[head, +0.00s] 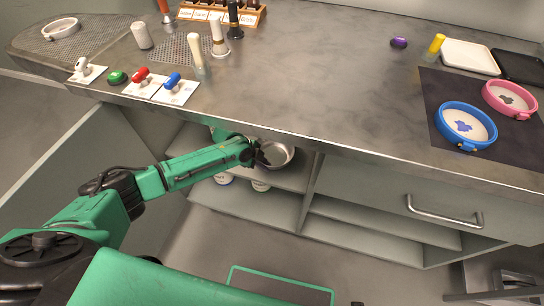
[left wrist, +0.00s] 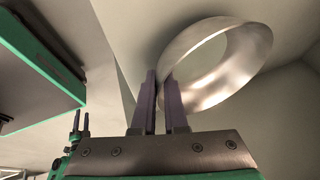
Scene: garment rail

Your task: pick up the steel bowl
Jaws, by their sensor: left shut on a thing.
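The steel bowl (head: 279,154) is at the upper open shelf under the counter in the head view, partly hidden by my left gripper and the counter edge. My left gripper (head: 262,156) reaches in from the left and is at the bowl's left side. In the left wrist view the bowl (left wrist: 238,66) appears as a shiny tilted ring. The fingers of my left gripper (left wrist: 163,98) are shut on its near rim, one finger on each side of the wall.
The upper shelf (head: 292,178) lies close below the bowl, and the counter edge (head: 330,146) is just above. A drawer with a handle (head: 443,212) is to the right.

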